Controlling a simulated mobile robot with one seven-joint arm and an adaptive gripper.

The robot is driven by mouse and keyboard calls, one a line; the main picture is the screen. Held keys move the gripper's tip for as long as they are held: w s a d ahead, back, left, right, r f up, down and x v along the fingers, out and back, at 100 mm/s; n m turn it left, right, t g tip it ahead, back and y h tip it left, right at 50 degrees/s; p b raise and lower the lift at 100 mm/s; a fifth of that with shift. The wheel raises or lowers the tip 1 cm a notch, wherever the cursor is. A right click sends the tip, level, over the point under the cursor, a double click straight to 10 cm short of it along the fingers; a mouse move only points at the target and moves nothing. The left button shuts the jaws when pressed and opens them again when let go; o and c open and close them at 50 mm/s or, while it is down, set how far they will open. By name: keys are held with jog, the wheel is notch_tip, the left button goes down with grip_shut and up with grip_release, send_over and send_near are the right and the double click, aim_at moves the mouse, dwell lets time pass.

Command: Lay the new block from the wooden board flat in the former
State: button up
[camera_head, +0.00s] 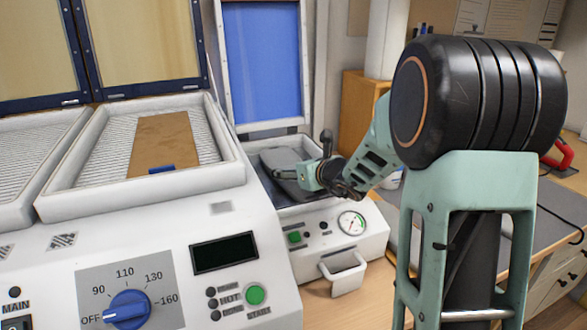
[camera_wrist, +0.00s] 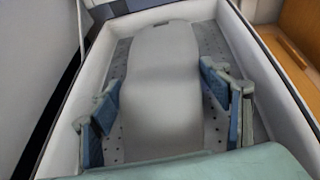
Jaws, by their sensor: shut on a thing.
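The block (camera_wrist: 165,90) is pale grey, long and smooth, with a dark mark at its far end. It lies lengthwise within the former (camera_wrist: 235,55), over its perforated floor. I cannot tell whether its whole underside touches the floor. My gripper (camera_wrist: 165,110) has one blue-padded finger on each side of the block, shut on its near half. In the head view my gripper (camera_head: 300,176) reaches into the former (camera_head: 345,222) from the right, and the block (camera_head: 282,160) shows partly behind it. The wooden board cannot be made out with certainty.
The former's blue lid (camera_head: 262,60) stands open behind it. A white heater (camera_head: 225,205) with a dial stands left, a brown sheet (camera_head: 155,150) with a blue tab in its open tray. The former's front has a gauge (camera_head: 351,223) and handle (camera_head: 343,270). Its rim surrounds the gripper closely.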

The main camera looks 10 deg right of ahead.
jog(key=shift+r, duration=0.1)
jog(key=o, duration=1.7)
jog(key=shift+c, duration=0.2)
jog(key=shift+f, duration=0.2)
jog(key=shift+s, duration=0.1)
jog(key=v, duration=1.1)
jog(key=shift+r, duration=0.2)
jog(key=shift+s+d+r, duration=0.1)
jog(key=shift+s+r, duration=0.05)
jog(key=shift+s, duration=0.25)
